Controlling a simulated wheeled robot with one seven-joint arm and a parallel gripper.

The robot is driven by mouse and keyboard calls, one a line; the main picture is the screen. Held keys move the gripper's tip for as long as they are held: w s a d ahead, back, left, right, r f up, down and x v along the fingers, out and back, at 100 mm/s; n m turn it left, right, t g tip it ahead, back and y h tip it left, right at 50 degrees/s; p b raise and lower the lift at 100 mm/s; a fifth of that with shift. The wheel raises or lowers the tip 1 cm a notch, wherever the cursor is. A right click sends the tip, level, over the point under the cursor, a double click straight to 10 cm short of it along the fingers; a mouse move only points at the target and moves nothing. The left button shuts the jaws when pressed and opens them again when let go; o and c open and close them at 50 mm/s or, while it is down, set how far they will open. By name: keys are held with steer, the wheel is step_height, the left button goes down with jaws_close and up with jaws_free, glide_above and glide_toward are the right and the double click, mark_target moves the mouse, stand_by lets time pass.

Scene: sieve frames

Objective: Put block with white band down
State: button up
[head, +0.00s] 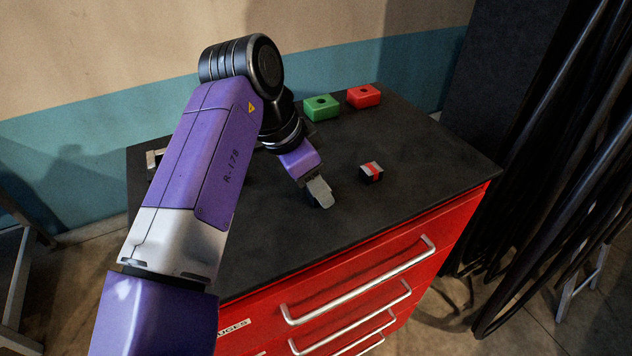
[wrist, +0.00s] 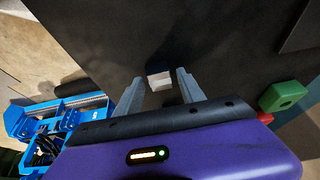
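The block with white band (wrist: 159,81) shows in the wrist view between the two grey fingers of my gripper (wrist: 160,78). A narrow dark gap shows on each side of it, so the fingers stand apart from it. In the head view my gripper (head: 320,193) points down low over the black top of the red drawer cabinet (head: 260,235). The white-banded block is hidden there behind the fingers. I cannot tell for sure whether its underside touches the top.
A dark block with a red band (head: 371,172) stands just right of my gripper. A green block with a hole (head: 321,107) and a red one (head: 364,96) stand at the back. A light object (head: 154,159) is partly hidden at the left edge. The front right is clear.

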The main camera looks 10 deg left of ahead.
steer(key=shift+r, duration=0.1)
steer(key=b+v, duration=0.2)
steer(key=v, duration=1)
steer(key=shift+r, duration=0.1)
